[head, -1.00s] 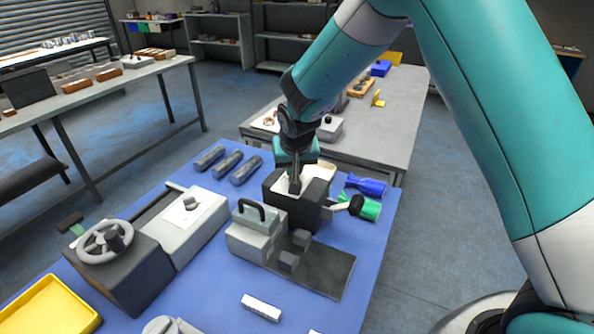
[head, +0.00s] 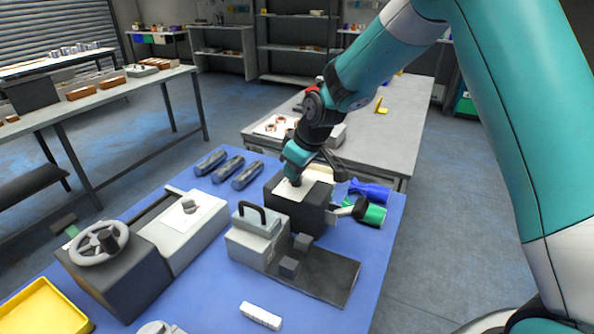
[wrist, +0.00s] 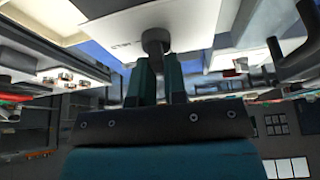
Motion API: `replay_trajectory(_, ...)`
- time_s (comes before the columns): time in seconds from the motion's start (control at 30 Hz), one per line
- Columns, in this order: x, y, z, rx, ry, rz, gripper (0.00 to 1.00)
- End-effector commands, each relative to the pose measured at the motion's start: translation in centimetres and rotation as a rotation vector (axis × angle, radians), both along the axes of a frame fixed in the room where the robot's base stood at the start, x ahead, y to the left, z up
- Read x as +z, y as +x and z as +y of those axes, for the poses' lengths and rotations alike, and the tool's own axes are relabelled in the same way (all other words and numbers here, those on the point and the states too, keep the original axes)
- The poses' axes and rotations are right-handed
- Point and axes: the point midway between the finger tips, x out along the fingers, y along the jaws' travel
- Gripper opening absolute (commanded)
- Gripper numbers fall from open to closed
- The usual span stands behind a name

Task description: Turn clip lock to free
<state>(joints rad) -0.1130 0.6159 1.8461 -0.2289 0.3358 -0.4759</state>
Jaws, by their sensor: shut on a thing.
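A dark block with a white top plate (head: 318,190) stands at the back right of the blue table. My gripper (head: 295,182) comes down tilted onto this plate. In the wrist view, my gripper (wrist: 160,60) is shut on a small round grey knob (wrist: 155,38) that stands out from a white plate with faint lettering. I take this knob to be the clip lock. The lettering is too small to read, so I cannot tell which way the lock is turned. In the head view the gripper hides the knob.
A lever with a black end (head: 360,207) sticks out right of the block, beside a green bottle-like thing (head: 376,214). A grey box with a handle (head: 256,232) stands close in front. A white-topped device (head: 183,228) and a handwheel (head: 98,243) are left.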

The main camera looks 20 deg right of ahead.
Motion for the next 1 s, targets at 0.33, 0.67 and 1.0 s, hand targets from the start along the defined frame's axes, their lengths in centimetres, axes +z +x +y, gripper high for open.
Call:
replay_trajectory(0.33, -0.63, -0.44, -0.13, 0.091, -0.005, 0.019, 0.00)
replay_trajectory(0.67, -0.61, -0.43, -0.18, 0.099, -0.006, 0.018, 0.00)
replay_trajectory(1.0, -0.62, -0.46, -0.03, 0.100, -0.005, 0.020, 0.38)
